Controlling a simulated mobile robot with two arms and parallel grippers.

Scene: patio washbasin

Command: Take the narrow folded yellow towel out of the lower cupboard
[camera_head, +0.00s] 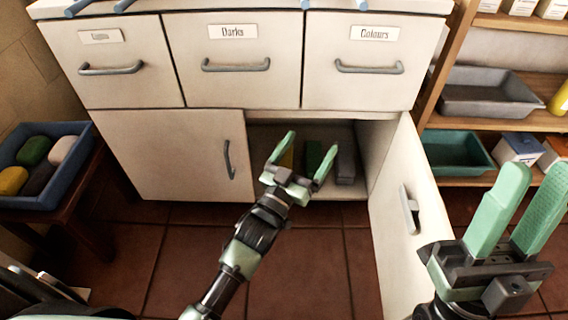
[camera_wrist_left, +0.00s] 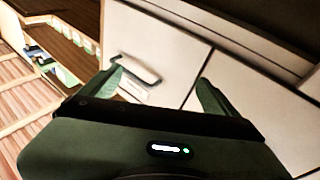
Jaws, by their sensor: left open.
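The lower cupboard (camera_head: 382,165) stands open on its right side. My right gripper (camera_head: 537,172) is open and empty at the right, in front of the open door.
The open door (camera_head: 415,250) juts forward on the right. A blue tray (camera_head: 72,180) is at left; a wooden shelf (camera_head: 500,123) at right. Tiled floor is clear in front.

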